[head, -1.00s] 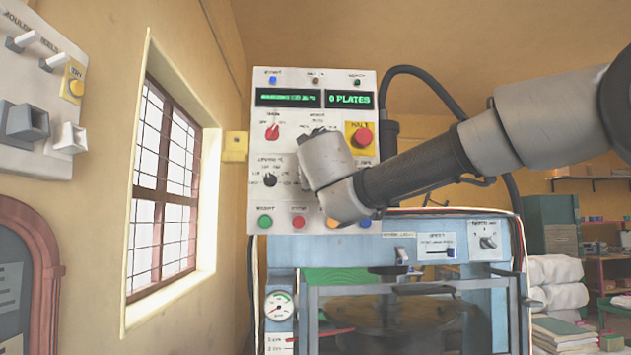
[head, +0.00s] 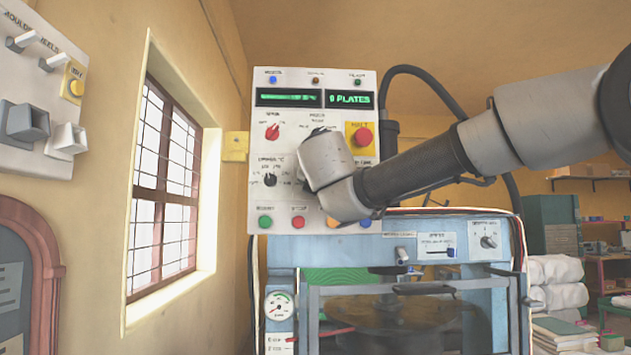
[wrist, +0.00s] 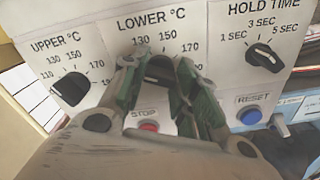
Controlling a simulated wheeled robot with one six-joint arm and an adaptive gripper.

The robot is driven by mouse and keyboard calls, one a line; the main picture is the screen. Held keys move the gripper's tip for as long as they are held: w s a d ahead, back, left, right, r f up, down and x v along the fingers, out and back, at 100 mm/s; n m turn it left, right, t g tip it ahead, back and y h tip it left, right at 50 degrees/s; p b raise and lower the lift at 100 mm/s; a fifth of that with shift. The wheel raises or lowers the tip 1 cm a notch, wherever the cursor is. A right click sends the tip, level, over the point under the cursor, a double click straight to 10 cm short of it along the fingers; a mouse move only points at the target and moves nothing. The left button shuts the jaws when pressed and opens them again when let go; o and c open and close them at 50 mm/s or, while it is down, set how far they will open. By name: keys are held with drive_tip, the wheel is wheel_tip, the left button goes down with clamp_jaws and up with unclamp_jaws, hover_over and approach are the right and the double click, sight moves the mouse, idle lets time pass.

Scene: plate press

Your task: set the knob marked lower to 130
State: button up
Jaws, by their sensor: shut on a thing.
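The dark knob marked LOWER °C (wrist: 160,72) is at the centre of the wrist view, below its printed scale, where 130, 150, 170 and part of 190 show. My gripper (wrist: 157,85) is shut on this knob, with one green-padded finger on each side of it. The fingers hide parts of the dial, and I cannot read the knob's pointer surely. In the head view, my wrist covers the LOWER knob and the fingers.
The UPPER °C knob (wrist: 70,88) is close on the left and the HOLD TIME knob (wrist: 265,57) on the right. A red STOP button (wrist: 149,126) sits just below my fingers, and a blue RESET button (wrist: 249,116) at lower right. A red HALT button (head: 362,136) is beside my wrist.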

drive_tip(key=shift+m, duration=4.1)
drive_tip(key=o, duration=1)
drive_tip(key=s, duration=1.2)
drive_tip(key=shift+m, duration=0.3)
